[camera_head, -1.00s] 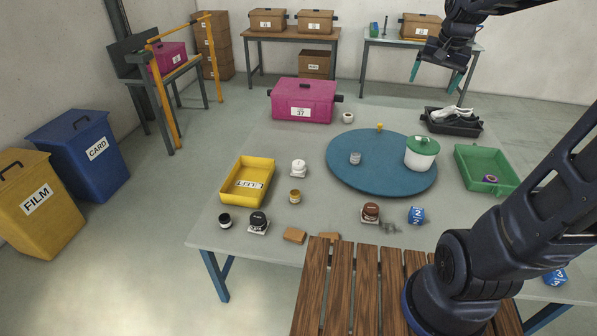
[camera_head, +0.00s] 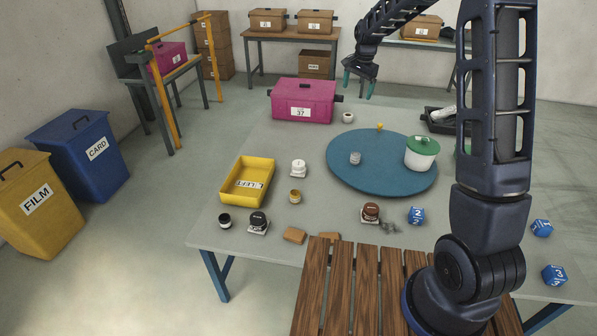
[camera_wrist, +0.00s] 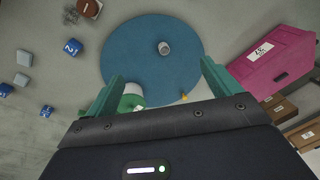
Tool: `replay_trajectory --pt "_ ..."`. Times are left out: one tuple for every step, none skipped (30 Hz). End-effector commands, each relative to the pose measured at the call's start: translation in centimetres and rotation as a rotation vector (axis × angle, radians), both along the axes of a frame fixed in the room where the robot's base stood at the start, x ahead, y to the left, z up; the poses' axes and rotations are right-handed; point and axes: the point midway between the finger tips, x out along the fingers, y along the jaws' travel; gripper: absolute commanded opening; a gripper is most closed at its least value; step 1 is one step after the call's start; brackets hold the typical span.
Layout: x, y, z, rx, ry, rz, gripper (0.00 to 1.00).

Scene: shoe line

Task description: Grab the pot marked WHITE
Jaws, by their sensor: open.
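A small white pot (camera_head: 298,166) stands on a pale label card on the grey table, right of the yellow tray; its lettering is too small to read. Other small pots stand nearer the front: a black one (camera_head: 258,219) on a card, a dark one (camera_head: 225,219), a yellow-brown one (camera_head: 295,196) and a brown one (camera_head: 371,210) on a card. My gripper (camera_head: 360,86) is open and empty, raised over the far side of the table, away from the white pot. Its green fingers (camera_wrist: 160,75) show apart in the wrist view, where the white pot does not appear.
A blue round mat (camera_head: 350,178) holds a grey tin (camera_head: 355,158) and a green-lidded white container (camera_head: 421,148). The yellow tray (camera_head: 232,203), magenta box (camera_head: 303,100) and blue cubes (camera_head: 416,215) stand around. My arm hides part of the right side.

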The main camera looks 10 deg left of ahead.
Motion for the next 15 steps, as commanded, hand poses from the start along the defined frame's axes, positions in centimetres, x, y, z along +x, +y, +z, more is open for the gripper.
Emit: replay_trajectory --pt "0.9 1.3 -1.5 -0.001 0.011 -0.012 0.89" --pt "1.4 2.1 -2.4 -0.001 0.017 -0.022 0.89" --pt "2.0 3.1 -3.4 -0.001 0.023 -0.034 0.89" --pt "2.4 3.8 -4.2 -0.002 0.028 -0.044 0.89" --pt "2.8 4.5 -5.1 -0.002 0.034 -0.053 0.89" --pt "3.3 5.5 -6.3 -0.002 0.041 -0.066 0.89" --pt "3.7 6.2 -7.1 -0.002 0.045 -0.076 0.89" --pt "4.1 7.0 -8.0 -0.004 0.050 -0.085 0.89" --pt "4.5 7.9 -9.2 -0.005 0.056 -0.099 0.89" --pt "4.8 8.6 -10.2 -0.006 0.060 -0.108 0.89" --pt "5.1 9.4 -11.1 -0.007 0.065 -0.118 0.89" --pt "5.4 10.4 -12.4 -0.009 0.072 -0.131 0.89" --pt "5.7 11.1 -13.4 -0.009 0.075 -0.141 0.89" --pt "5.9 11.8 -14.4 -0.011 0.080 -0.150 0.89" --pt "6.2 12.8 -15.7 -0.013 0.085 -0.162 0.89"
